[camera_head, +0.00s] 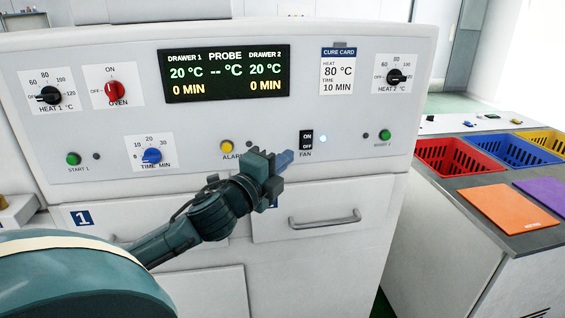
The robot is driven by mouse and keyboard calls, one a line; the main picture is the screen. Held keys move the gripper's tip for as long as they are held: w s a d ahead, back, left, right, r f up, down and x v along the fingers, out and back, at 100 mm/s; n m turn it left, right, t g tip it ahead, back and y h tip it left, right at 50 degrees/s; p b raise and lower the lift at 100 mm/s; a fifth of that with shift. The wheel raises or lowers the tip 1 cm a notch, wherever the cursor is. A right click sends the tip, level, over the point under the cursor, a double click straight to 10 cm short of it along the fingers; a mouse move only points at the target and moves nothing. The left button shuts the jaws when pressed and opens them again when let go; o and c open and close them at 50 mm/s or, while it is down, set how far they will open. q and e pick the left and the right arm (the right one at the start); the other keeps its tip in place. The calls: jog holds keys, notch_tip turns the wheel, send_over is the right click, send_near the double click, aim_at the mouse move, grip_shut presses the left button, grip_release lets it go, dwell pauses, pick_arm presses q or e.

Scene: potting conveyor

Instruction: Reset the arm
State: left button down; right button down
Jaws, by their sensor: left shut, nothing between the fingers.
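My left arm (205,215) comes in from the lower left and reaches up in front of the white oven machine (340,170). My left gripper (284,160) is shut and empty, just below and left of the FAN switch (306,140) and right of the yellow ALARM button (227,147). I cannot tell whether its tips touch the panel. It covers part of the panel and the top left of the drawer 2 front. The small light (323,138) beside the FAN switch is lit pale. My right gripper is not in view.
Drawer 2's handle (325,220) is just below right of the gripper. The panel has a red OVEN knob (115,91), a blue TIME knob (151,155) and a display (225,72). At right, a counter holds a red basket (455,157), an orange mat (507,209) and a purple mat (545,194).

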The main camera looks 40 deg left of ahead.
pick_arm(q)
jog(key=shift+s, duration=0.15)
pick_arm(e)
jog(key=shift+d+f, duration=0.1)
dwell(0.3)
pick_arm(q)
jog(key=s+d+f+n+g+h+p, duration=0.1)
jog(key=s+d+f+n+g, duration=0.25)
jog(key=f, duration=0.75)
jog(key=s+d+f+n+g+h+p, duration=0.1)
jog(key=s+d+f+n+g+p, duration=0.3)
jog(key=f, duration=0.7)
jog(key=s+d+f+n+h, duration=0.1)
jog(key=s+d+f+n, duration=0.2)
jog(key=d, duration=0.4)
jog(key=s+d+f+n+h+b, duration=0.1)
jog(key=s+d+f+n, duration=0.3)
jog(key=s+d+f, duration=0.2)
jog(key=shift+s+d+f+g+h, duration=0.2)
jog(key=shift+s+d+g+h, duration=0.2)
jog(key=shift+d, duration=0.5)
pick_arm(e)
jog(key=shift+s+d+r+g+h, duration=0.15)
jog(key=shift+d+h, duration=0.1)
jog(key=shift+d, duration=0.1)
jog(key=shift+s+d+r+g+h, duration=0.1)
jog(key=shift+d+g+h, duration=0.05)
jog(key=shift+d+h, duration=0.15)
pick_arm(q)
jog(key=shift+n, duration=0.25)
